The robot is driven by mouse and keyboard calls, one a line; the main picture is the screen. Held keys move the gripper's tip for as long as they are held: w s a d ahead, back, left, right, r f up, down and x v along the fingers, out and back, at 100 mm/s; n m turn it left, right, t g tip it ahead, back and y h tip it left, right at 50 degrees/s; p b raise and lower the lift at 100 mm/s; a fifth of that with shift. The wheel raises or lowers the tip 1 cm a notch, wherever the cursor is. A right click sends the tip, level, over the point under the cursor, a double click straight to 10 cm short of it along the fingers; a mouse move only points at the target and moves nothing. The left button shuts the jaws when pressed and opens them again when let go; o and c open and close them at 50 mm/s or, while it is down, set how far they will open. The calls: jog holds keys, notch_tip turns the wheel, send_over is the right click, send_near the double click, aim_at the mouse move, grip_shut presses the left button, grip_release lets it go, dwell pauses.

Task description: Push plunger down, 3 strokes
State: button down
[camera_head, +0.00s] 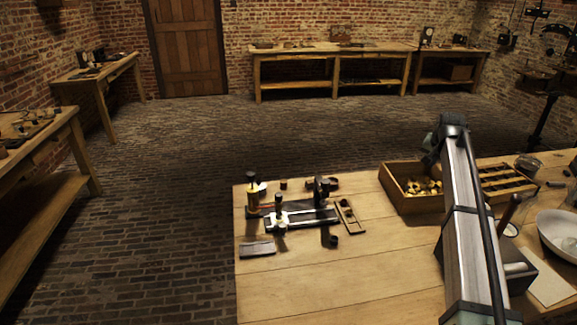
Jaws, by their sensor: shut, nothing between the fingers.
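A small bench apparatus stands on the near wooden table. It has a dark base (300,217), a pale metal bar across it, and upright dark posts with knobs. At its left end is a brass-coloured cylinder (253,204) with a dark knob (251,177) above it. This could be the plunger, but it is too small to be sure. My arm rises at the right, well apart from the apparatus. I cannot make out the gripper fingers there.
The wooden box (405,207) holds brass-coloured pieces and dark slotted compartments. A white bowl (560,232) stands at the far right. A dark flat block (257,249), a small wooden holder (350,217) and a dark cup (333,241) lie near the apparatus. The table's front middle is clear.

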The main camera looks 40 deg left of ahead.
jog(key=s+a+r+n, duration=0.1)
jog(key=s+a, duration=0.2)
jog(key=a, duration=0.4)
jog(key=s+a+r+n, duration=0.1)
jog(key=s+a+r, duration=0.15)
jog(key=a, duration=0.55)
notch_tip(320, 180, up, 7)
jog(key=n+g, duration=0.4)
jog(key=n, duration=0.3)
send_over(251, 173)
jog(key=s+d, duration=0.3)
jog(key=shift+w+a+y, duration=0.15)
jog(key=shift+w+y, duration=0.05)
jog(key=shift+y, duration=0.1)
jog(key=x, duration=1.3)
jog(key=shift+d+f, duration=0.15)
jog(key=shift+d, duration=0.1)
jog(key=shift+f, duration=0.35)
jog(key=shift+f, duration=0.1)
